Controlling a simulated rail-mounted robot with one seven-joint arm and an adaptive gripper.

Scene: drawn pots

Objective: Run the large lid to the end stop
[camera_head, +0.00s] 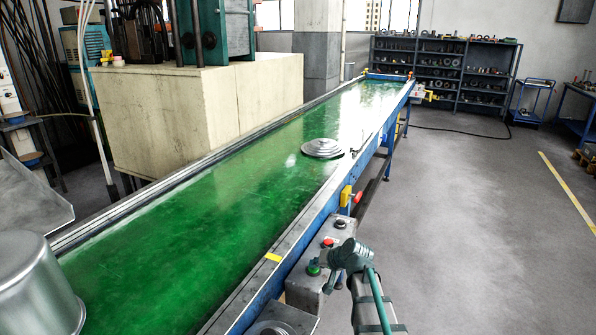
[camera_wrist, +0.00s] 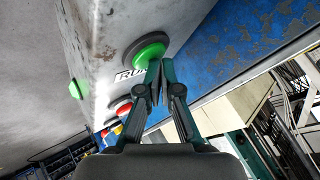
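The large lid (camera_head: 322,148), a grey stepped disc, lies flat on the green belt (camera_head: 200,215) near its right edge, around mid-length. A blue bar (camera_head: 385,77) with yellow ends crosses the belt's far end. A grey control box (camera_head: 305,290) stands at the belt's right side with a green button (camera_head: 313,269) and a red button (camera_head: 327,243). The wrist view shows the green button (camera_wrist: 148,52) above a RUN label. My gripper (camera_head: 325,264) has its fingers together and empty, tips beside the green button; I cannot tell whether they touch it.
A yellow-and-red switch (camera_head: 347,197) stands beyond the box. A metal pot (camera_head: 38,285) is at the near left. A yellow mark (camera_head: 273,257) sits on the belt's right rail. A pale press base (camera_head: 190,110) borders the left side.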

